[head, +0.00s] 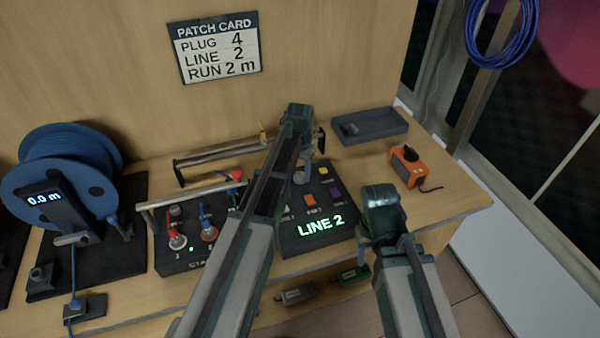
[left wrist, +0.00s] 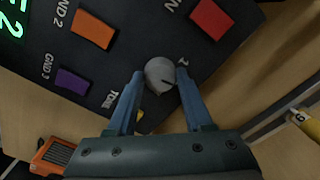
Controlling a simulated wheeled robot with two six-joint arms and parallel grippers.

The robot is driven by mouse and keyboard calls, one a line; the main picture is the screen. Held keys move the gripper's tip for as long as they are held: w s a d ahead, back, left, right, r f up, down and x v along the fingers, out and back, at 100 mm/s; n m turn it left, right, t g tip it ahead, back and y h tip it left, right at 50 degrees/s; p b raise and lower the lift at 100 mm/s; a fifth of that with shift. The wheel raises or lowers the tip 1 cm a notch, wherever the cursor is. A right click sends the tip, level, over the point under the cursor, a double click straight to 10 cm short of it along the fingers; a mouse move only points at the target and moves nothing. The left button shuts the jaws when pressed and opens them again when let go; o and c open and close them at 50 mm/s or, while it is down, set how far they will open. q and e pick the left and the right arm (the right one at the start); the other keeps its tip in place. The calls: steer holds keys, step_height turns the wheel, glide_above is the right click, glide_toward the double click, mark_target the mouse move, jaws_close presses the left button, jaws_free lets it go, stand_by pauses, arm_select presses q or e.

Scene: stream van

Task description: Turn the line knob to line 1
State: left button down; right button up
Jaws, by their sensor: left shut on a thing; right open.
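The line knob (left wrist: 160,75) is a small grey round knob with a dark mark, on a dark panel. My left gripper (left wrist: 160,82) is shut on the knob, one blue finger on each side. In the head view the arm partly hides the knob (head: 301,177). The panel's green display (head: 321,226) reads LINE 2. My right gripper (head: 380,215) hangs right of the panel, apart from it; its fingertips are hard to see.
Orange (left wrist: 93,29), red (left wrist: 211,19) and purple (left wrist: 72,82) buttons are near the knob. A plug panel (head: 190,255) and blue cable reel (head: 65,185) are left. A grey tray (head: 398,133) and orange device (head: 407,168) are right. A patch card (head: 217,48) shows LINE 2.

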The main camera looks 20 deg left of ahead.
mark_target(300, 175)
arm_select(q)
steer(key=n, duration=0.4)
steer(key=shift+n, duration=2.9)
steer(key=shift+c, duration=1.6)
jaws_free()
steer(key=shift+r, duration=0.1)
step_height(300, 175, up, 14)
steer(key=p, duration=1.4)
